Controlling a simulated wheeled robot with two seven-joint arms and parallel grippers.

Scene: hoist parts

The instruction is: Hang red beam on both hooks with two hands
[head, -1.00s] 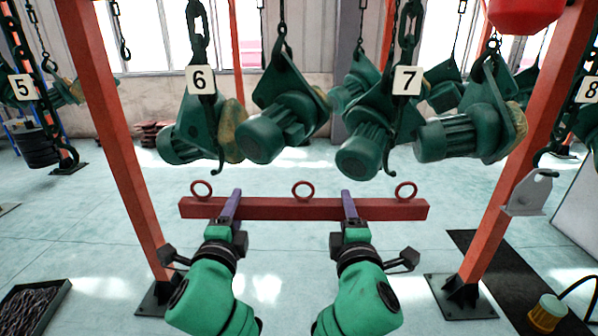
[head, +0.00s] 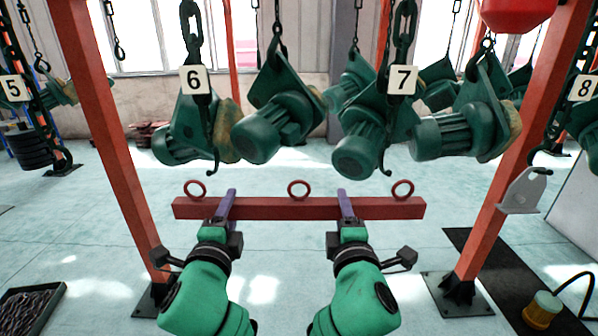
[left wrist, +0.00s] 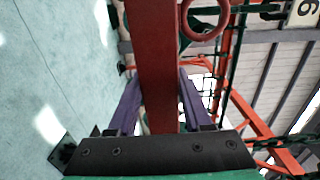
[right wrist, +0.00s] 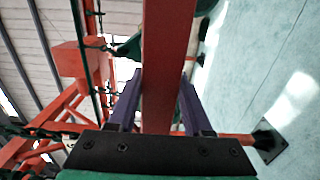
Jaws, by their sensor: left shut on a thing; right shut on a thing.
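The red beam (head: 275,209) is held level in front of me, with a red ring near each end and one at its middle (head: 298,189). My left gripper (head: 228,200) is shut on the beam left of the middle ring. My right gripper (head: 345,200) is shut on it right of that ring. Both wrist views show the beam (left wrist: 160,70) between purple fingers, also in the right wrist view (right wrist: 165,70). The hook under sign 6 (head: 212,168) and the hook under sign 7 (head: 386,168) hang above the beam, apart from its rings.
Several green hoist units (head: 272,125) hang on chains behind the hooks. Orange posts stand at left (head: 110,150) and right (head: 500,165). A grey hook block (head: 524,192) hangs by the right post. A chain tray (head: 30,305) is on the floor at lower left. Floor beneath the beam looks clear.

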